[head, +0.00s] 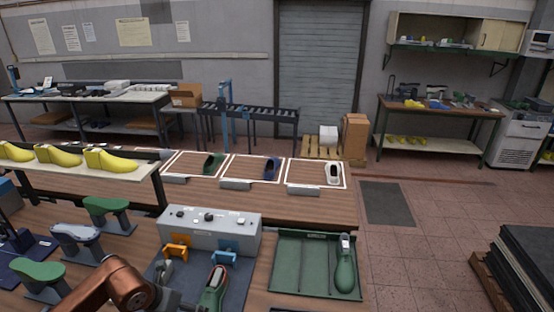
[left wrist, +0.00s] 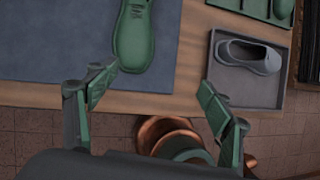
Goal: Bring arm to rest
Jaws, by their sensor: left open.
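My left gripper (left wrist: 157,78) is open and empty in the left wrist view, its two fingers spread apart over the front edge of the wooden bench. My right gripper is in neither view.
A grey tray (left wrist: 224,94) with a grey shoe (left wrist: 250,57) is nearby. A grey control box (head: 210,232) stands behind the mat. Green and grey lasts on stands are at left.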

